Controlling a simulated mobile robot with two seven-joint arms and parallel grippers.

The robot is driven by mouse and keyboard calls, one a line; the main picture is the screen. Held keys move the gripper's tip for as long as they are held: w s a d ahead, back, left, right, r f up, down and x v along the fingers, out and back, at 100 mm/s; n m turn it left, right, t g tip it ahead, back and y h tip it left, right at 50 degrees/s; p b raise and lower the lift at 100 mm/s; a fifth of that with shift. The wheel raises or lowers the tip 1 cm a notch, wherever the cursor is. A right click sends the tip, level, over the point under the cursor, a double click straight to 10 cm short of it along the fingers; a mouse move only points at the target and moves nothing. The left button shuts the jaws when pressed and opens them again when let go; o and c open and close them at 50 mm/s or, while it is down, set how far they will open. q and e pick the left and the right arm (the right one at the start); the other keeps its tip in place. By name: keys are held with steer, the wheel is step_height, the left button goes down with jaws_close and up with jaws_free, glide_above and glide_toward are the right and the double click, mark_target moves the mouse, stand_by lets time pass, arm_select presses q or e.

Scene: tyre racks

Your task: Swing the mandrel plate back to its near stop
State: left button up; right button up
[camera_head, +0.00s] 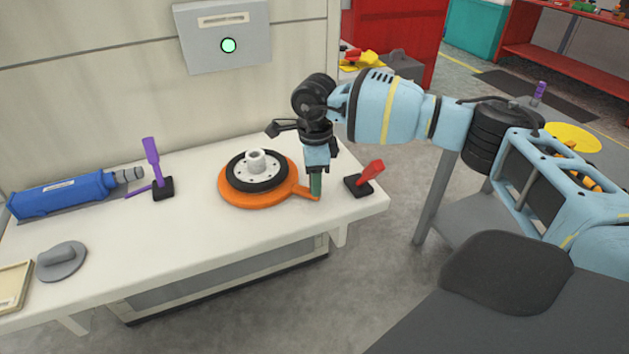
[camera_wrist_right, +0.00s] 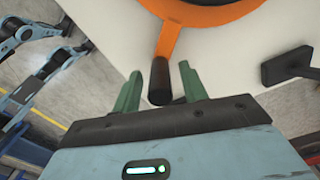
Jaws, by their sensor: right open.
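The mandrel plate (camera_head: 228,191) is an orange disc with a black ring and a pale hub on the bench top. Its orange arm points to the front right in the head view and ends in a black grip (camera_wrist_right: 161,82). My right gripper (camera_head: 316,190) points down at the end of this arm. In the right wrist view its green fingers (camera_wrist_right: 160,88) stand apart, one on each side of the black grip, with visible gaps. The gripper is open. In the head view the fingers hide the grip. My left gripper does not show.
A red-handled lever (camera_head: 370,171) stands on a black base just right of my gripper. A purple lever (camera_head: 152,160) and a blue cylinder (camera_head: 70,194) are on the left, with a grey disc (camera_head: 62,260) in front. The bench front (camera_head: 190,235) is clear.

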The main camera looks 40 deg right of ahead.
steer(key=shift+f, duration=0.7)
jaws_close()
